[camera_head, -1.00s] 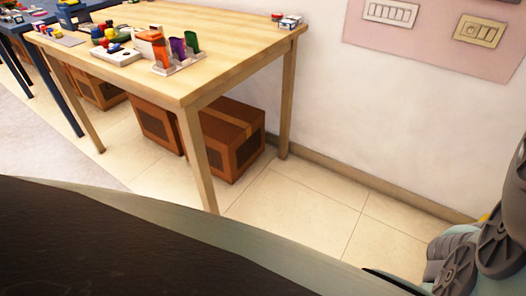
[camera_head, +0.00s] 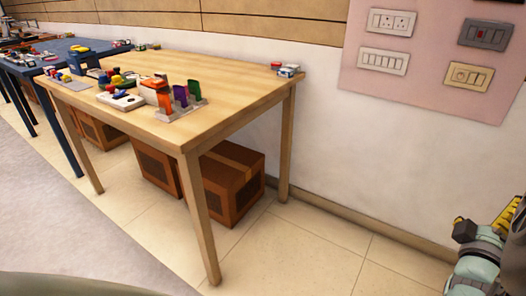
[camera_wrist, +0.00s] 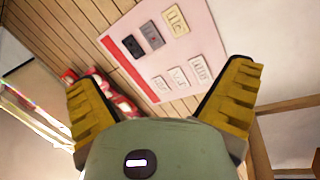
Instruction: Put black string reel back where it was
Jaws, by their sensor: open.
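I cannot make out a black string reel in either view. My gripper (camera_wrist: 162,80) is open in the wrist view, its two yellow ridged fingers spread wide with nothing between them. In the head view only a part of my arm shows at the lower right edge. The wooden table (camera_head: 225,75) stands left of centre in the head view, well apart from my arm. Small items lie on it, including a holder with orange, purple and green pieces (camera_head: 182,98), too small to identify fully.
Brown boxes (camera_head: 230,180) sit on the floor under the wooden table. A blue table (camera_head: 50,65) with clutter stands at the far left. A pink switch panel (camera_head: 430,60) is on the white wall, also in the wrist view (camera_wrist: 150,85). Floor is clear in front.

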